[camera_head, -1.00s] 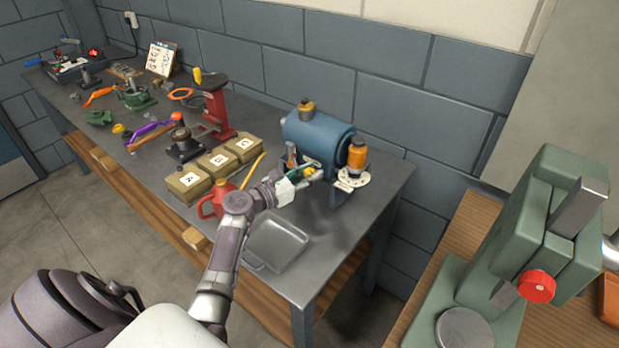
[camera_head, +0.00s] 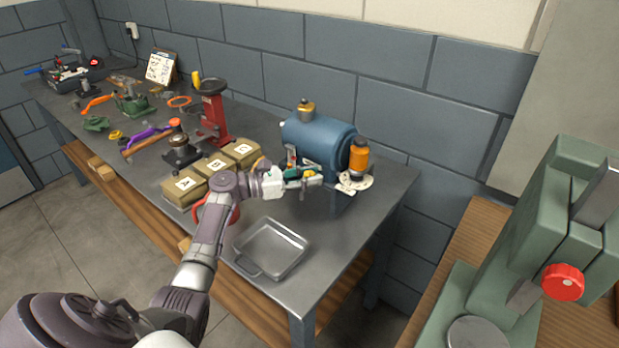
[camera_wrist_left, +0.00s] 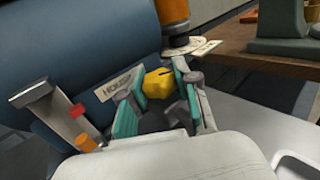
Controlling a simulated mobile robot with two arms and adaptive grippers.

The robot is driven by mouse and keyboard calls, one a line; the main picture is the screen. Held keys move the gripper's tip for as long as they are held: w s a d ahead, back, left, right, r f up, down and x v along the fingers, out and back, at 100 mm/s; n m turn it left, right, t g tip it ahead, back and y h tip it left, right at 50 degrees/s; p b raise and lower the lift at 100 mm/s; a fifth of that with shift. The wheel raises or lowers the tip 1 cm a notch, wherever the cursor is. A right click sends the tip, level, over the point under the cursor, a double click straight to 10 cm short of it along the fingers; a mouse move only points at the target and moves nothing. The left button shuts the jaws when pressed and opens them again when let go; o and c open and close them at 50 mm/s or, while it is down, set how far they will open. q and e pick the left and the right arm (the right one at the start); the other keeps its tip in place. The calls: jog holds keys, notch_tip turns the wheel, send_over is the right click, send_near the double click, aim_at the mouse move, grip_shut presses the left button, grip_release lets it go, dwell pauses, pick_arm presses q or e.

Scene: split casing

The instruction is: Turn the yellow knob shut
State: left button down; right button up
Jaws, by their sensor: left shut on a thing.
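The yellow knob (camera_wrist_left: 158,83) is on the front of the blue tank (camera_head: 322,135), beside a small label plate (camera_wrist_left: 120,82) in the left wrist view. The knob has a dark slot across its face. My left gripper (camera_wrist_left: 157,97) has its green-padded fingers on both sides of the knob and is shut on it. In the head view the left gripper (camera_head: 307,177) is at the tank's front, and the knob (camera_head: 309,172) shows only as a small yellow patch between the fingers. My right gripper is not in view.
An orange-topped filter (camera_head: 358,160) stands close right of the knob. A lever with a red mark (camera_wrist_left: 62,118) is left of the gripper.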

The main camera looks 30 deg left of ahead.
pick_arm(q)
jog(key=c, duration=0.8)
grip_release()
